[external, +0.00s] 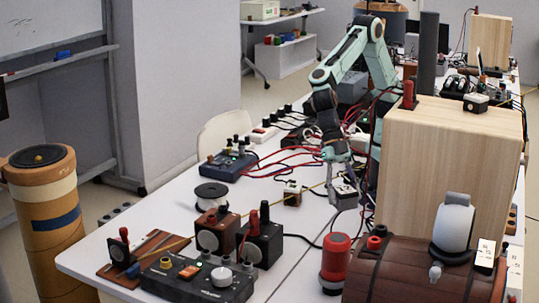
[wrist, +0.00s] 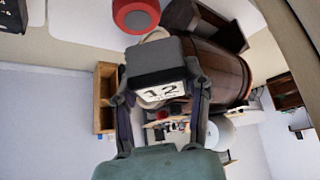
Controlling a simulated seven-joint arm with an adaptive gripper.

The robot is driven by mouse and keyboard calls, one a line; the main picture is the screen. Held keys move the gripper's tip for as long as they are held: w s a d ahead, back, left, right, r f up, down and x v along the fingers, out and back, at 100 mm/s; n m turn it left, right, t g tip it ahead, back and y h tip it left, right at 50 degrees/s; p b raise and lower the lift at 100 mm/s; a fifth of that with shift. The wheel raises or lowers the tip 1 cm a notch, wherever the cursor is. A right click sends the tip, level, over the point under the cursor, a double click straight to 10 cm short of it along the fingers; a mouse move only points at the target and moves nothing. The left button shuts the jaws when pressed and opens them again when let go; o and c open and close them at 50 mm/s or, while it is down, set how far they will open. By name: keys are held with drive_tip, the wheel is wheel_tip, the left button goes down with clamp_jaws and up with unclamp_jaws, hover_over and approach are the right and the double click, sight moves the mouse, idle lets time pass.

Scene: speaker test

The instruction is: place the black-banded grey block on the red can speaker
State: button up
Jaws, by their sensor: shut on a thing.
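The black-banded grey block (wrist: 155,62), with a white face marked 12, is between the fingers of my gripper (wrist: 160,88) in the wrist view. My gripper (external: 342,182) is shut on this block (external: 345,194) and holds it up over the white table in the external view. The red can speaker (external: 336,258) has a black base and stands upright on the table, nearer the camera and below the block in the picture. It also shows at the top of the wrist view (wrist: 137,14), apart from the block.
A brown barrel-shaped speaker (external: 420,270) with a grey-white object on it stands right of the red can. A tall wooden box (external: 450,160) is behind it. Dark box speakers (external: 262,243) and a black control box (external: 198,280) stand to the left. Red cables (external: 290,163) cross the table.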

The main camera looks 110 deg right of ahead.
sight(340, 211)
drive_tip(key=f, duration=0.1)
drive_tip(key=w+a, duration=0.1)
drive_tip(key=f, duration=0.1)
drive_tip(key=shift+w+a+f, duration=0.45)
drive_tip(key=shift+f, duration=1.6)
drive_tip(key=o, duration=1.2)
drive_tip(key=shift+f, duration=0.15)
